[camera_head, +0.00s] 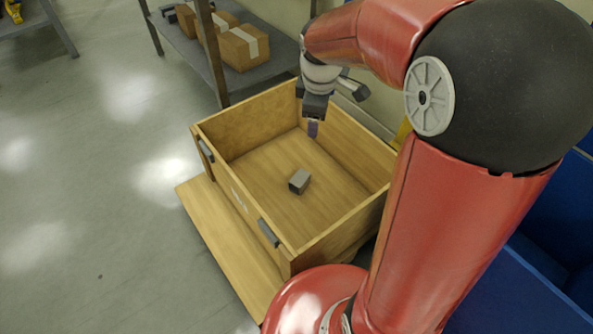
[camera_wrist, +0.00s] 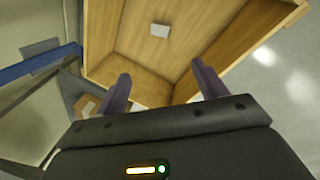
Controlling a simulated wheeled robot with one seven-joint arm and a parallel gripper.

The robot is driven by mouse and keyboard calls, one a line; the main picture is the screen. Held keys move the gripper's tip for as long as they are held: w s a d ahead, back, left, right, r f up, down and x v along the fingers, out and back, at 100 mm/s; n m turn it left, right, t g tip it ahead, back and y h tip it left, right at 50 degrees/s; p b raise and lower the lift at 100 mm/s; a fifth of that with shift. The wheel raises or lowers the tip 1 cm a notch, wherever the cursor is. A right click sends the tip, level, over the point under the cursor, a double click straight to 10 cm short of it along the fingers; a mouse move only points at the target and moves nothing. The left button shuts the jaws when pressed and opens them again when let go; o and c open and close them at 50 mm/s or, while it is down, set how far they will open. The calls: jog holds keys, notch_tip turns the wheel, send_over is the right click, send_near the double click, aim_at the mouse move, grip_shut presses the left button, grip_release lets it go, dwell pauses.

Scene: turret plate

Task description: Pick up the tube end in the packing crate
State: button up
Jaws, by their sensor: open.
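The tube end (camera_head: 299,181) is a small grey block-like piece lying on the floor of the wooden packing crate (camera_head: 246,200), near its middle. In the wrist view the tube end (camera_wrist: 159,30) shows as a light grey rectangle on the crate floor, beyond the fingertips. My gripper (camera_head: 313,130) is above the far right part of the crate, apart from the tube end. In the wrist view its two dark purple fingers (camera_wrist: 160,78) stand wide apart with nothing between them.
The crate has high wooden walls and dark handles (camera_head: 268,233) on the near left side. A shelf (camera_head: 262,77) with cardboard boxes (camera_head: 244,47) stands behind it. Blue furniture (camera_head: 520,290) is at the lower right. The grey floor (camera_head: 90,180) to the left is clear.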

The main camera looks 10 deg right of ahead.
jog(key=w+f+n+g+b, duration=0.1)
jog(key=w+f+n+b, duration=0.15)
jog(key=w+f, duration=0.4)
jog(key=w+f+n+g+b, duration=0.1)
jog(key=w+f+n, duration=0.25)
jog(key=f, duration=0.55)
jog(key=n+g+b, duration=0.1)
jog(key=n+b, duration=0.2)
jog(key=n, duration=0.5)
send_over(300, 177)
jog(key=shift+y, duration=0.3)
jog(key=f, duration=1.9)
jog(key=shift+w+d+f, duration=0.15)
jog(key=shift+d, duration=0.05)
jog(key=f, duration=0.5)
jog(key=f+b, duration=0.1)
jog(key=f, duration=0.2)
jog(key=shift+s+a+f, duration=0.1)
jog(key=shift+s+a, duration=0.15)
jog(key=c, duration=1.4)
